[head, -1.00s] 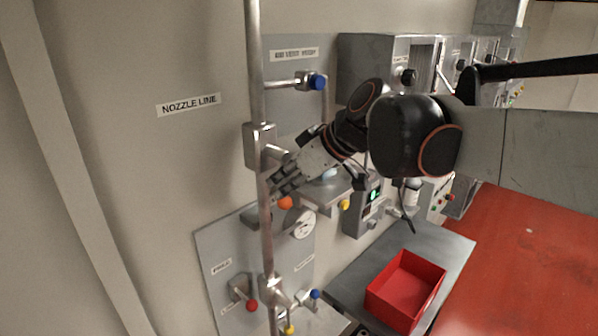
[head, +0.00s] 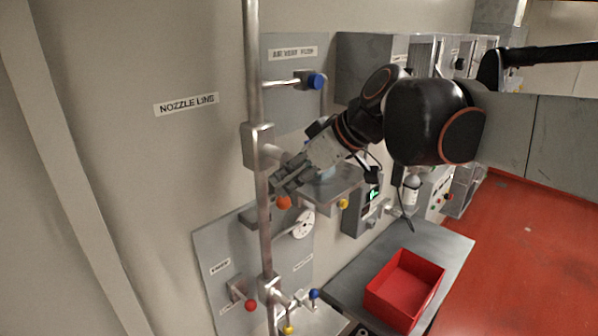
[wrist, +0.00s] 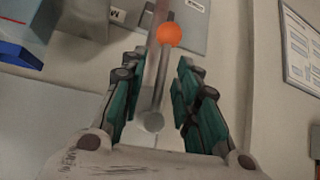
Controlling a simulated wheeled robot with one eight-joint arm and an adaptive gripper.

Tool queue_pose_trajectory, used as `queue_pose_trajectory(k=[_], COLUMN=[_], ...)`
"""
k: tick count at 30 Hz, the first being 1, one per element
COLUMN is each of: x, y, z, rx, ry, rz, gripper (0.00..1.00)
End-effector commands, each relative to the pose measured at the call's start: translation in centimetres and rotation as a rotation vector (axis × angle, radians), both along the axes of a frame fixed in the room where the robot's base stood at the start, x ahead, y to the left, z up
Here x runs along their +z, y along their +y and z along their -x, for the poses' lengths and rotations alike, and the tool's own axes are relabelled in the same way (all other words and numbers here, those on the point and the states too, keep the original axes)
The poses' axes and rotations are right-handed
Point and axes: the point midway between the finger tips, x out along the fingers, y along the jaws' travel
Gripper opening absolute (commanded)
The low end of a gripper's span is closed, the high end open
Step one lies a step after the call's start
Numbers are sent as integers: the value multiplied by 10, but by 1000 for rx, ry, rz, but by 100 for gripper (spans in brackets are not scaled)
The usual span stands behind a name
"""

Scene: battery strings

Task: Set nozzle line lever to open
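The nozzle line lever is a thin metal rod (wrist: 163,85) ending in an orange ball knob (head: 284,202). It comes off the valve body (head: 258,145) on the vertical pipe, near the "NOZZLE LINE" label (head: 187,104). In the wrist view the orange knob (wrist: 168,35) lies just beyond the fingertips, and the rod runs back between the fingers. My gripper (head: 278,184) is at the lever, just above the knob in the head view. In the wrist view my gripper (wrist: 160,72) is open, with teal pads either side of the rod and gaps showing.
The vertical pipe (head: 254,60) stands close left of my gripper. A blue-knobbed valve (head: 317,81) is above, a gauge (head: 303,224) below. A lower panel (head: 213,246) carries small coloured levers. A red bin (head: 404,290) sits on the grey bench at lower right.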

Motion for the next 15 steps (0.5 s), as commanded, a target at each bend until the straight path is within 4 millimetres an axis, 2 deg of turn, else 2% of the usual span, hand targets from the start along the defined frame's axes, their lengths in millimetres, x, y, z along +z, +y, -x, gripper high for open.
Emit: queue_pose_trajectory(k=[9, 15], x=[44, 60], y=[-40, -54], z=[23, 30], rx=[-1, 0], ry=[2, 2], rz=[1, 0], gripper=[29, 29])
